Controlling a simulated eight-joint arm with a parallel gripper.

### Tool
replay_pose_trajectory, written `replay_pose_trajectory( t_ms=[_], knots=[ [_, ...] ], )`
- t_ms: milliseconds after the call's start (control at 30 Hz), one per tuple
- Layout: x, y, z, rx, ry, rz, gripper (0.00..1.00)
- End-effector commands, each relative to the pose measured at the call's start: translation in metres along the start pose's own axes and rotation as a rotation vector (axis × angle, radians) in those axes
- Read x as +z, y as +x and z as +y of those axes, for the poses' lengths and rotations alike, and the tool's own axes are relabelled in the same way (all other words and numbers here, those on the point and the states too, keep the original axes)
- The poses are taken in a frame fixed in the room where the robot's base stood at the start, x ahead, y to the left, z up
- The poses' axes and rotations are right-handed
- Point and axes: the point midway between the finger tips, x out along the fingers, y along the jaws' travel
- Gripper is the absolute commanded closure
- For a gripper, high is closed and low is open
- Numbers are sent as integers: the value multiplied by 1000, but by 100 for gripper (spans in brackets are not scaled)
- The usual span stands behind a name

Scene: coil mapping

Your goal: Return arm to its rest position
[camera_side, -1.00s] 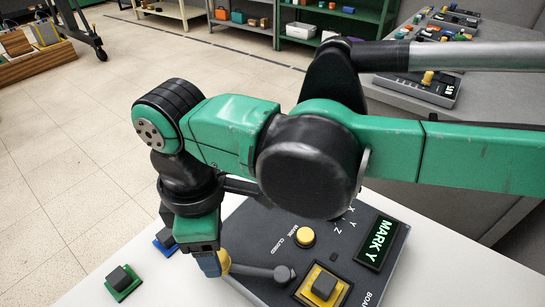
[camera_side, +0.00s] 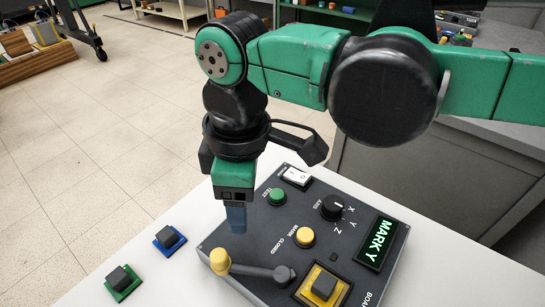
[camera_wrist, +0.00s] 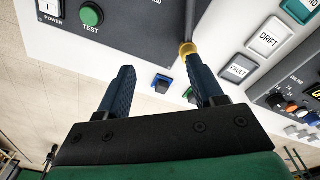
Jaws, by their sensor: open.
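My gripper (camera_side: 236,219) hangs pointing down over the left edge of the dark control box (camera_side: 215,243), above the yellow-knobbed lever (camera_side: 220,262). It is open and empty: in the wrist view its two blue fingers (camera_wrist: 160,68) stand apart. The lever's yellow knob shows near the right fingertip there (camera_wrist: 187,49), and the side view has a gap between knob and fingers. The lever points left from its pivot. The display (camera_side: 378,243) reads MARK Y. The box also has a black rotary knob (camera_side: 334,207) marked X, Y, Z.
A blue-based block (camera_side: 169,238) and a green-based block (camera_side: 122,282) lie on the white table left of the box. A green TEST button (camera_side: 277,197), a yellow MARK button (camera_side: 305,237) and a yellow-framed block (camera_side: 323,285) are on the box. A grey bench (camera_side: 440,170) stands behind.

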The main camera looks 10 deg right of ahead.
Motion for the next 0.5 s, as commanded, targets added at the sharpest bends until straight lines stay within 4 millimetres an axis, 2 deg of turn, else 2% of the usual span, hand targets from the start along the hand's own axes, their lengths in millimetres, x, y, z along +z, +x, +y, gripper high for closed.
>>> replay_pose_trajectory(
  t_ms=[33, 100, 200, 333, 500],
  knots=[
    [20, -10, 17, 17, 83, 23, 39],
    [50, -22, 39, 49, 210, 66, 39],
    [98, -36, 62, 98, 397, 126, 39],
    [162, -46, 78, 168, 636, 205, 39],
    [242, -45, 77, 273, 938, 305, 39]
  ],
)
